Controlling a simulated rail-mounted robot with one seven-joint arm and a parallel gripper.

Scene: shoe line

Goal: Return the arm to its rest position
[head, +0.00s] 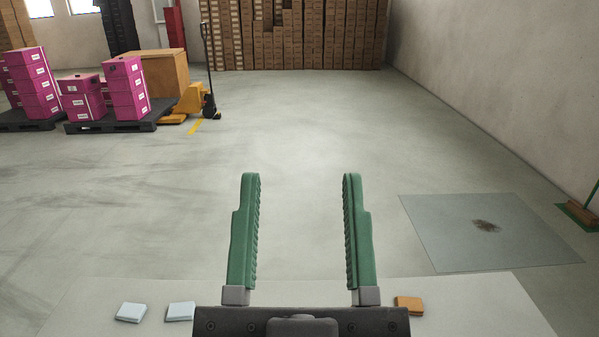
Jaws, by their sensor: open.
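My gripper (302,178) is in the bottom middle of the head view. Its two green ribbed fingers point away from me and stand wide apart. The gap between them is empty, with bare floor showing through. The dark gripper body is at the bottom edge, in front of a pale table (460,305). The rest of my arm is out of view.
Two pale blue pieces (131,312) lie on the table at left, an orange-brown one (409,304) at right. Beyond are open floor, a grey floor patch (490,232) and a broom (581,212). Pink boxes (125,87) on pallets and a yellow pallet jack (190,101) stand far left.

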